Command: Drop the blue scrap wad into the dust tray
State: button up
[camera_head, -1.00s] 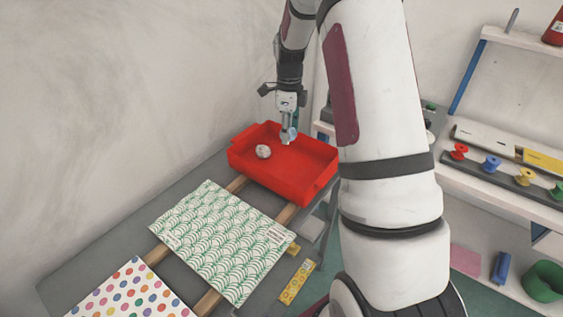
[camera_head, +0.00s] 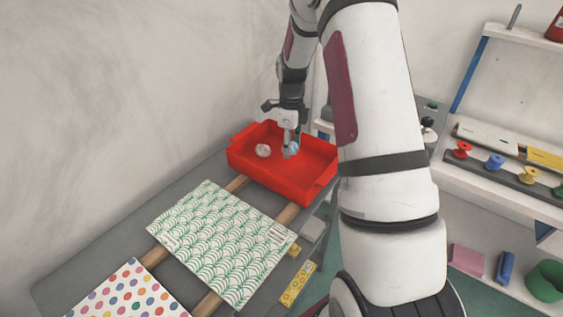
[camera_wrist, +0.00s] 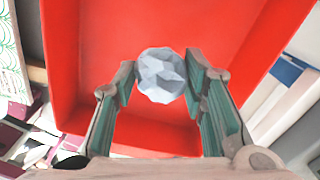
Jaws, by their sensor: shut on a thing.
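The blue scrap wad (camera_wrist: 162,75) is a pale blue-grey crumpled ball between the fingertips of my gripper (camera_wrist: 160,82) in the wrist view. In the head view the wad (camera_head: 291,150) shows at the lower end of my gripper (camera_head: 290,143), low over the inside of the red dust tray (camera_head: 262,184). My gripper is shut on the wad. The tray floor (camera_wrist: 110,60) lies below it in the wrist view. I cannot tell whether the wad touches the floor. A second, whitish wad (camera_head: 263,150) lies in the tray to the left of my gripper.
A green-patterned sheet (camera_head: 220,240) and a polka-dot sheet (camera_head: 130,290) lie on the grey table (camera_head: 80,260) in front of the tray. A shelf with several thread spools (camera_head: 494,162) stands at the right. A yellow strip (camera_head: 298,283) lies near the table's right edge.

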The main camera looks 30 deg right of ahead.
jog(key=o, duration=0.8)
notch_tip(320, 180, up, 11)
jog(key=shift+f, duration=0.2)
jog(key=shift+r, duration=0.7)
